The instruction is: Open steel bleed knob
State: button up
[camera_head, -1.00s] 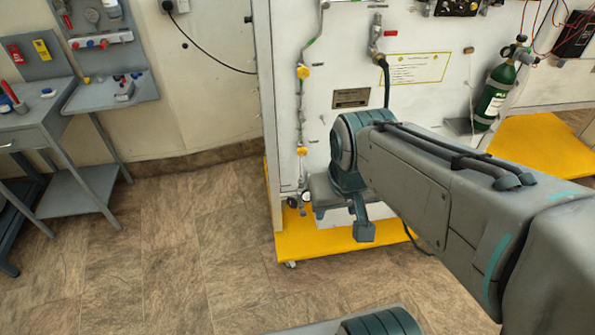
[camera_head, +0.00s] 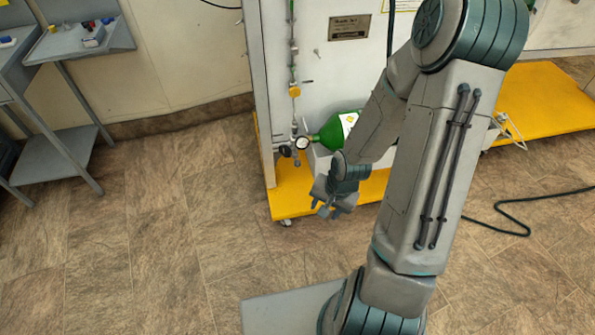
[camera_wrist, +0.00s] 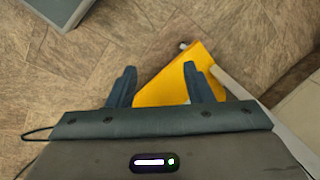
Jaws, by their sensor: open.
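At the lower left of the white panel, a vertical pipe run (camera_head: 293,108) ends in small metal fittings (camera_head: 295,152) beside a round gauge (camera_head: 302,143). Small knobs show there, but I cannot tell which one is the steel bleed knob. My gripper (camera_head: 335,210) hangs below and to the right of these fittings, apart from them, in front of the yellow base. It also shows in the wrist view (camera_wrist: 160,72), with its two fingers spread and nothing between them. The wrist view shows floor and a corner of the yellow base, no knob.
The yellow base (camera_head: 290,200) juts out under the panel. A grey bench (camera_head: 62,45) stands at the left. A dark hose (camera_head: 510,230) lies on the floor at right. The floor at left is clear.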

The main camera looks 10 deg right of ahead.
jog(key=w+a+f+m+t+y+b, duration=0.1)
jog(key=a+f+m+t+y+b, duration=0.3)
jog(key=f, duration=0.5)
jog(key=w+a+f+m+t+y+b, duration=0.2)
jog(key=a+f+m+y+b, duration=0.1)
jog(key=a+f+m+b, duration=0.4)
jog(key=m+t+h+b, duration=0.9)
jog(key=m+t+b, duration=0.25)
jog(key=m, duration=0.95)
send_near(298, 165)
jog(key=shift+g, duration=0.45)
jog(key=w+b, duration=0.1)
jog(key=w, duration=0.1)
jog(key=w+b, duration=0.1)
jog(key=w, duration=0.2)
jog(key=w+r+b, duration=0.1)
jog(key=w, duration=0.2)
jog(key=shift+w+r, duration=0.1)
jog(key=shift+w, duration=0.1)
jog(key=c, duration=1)
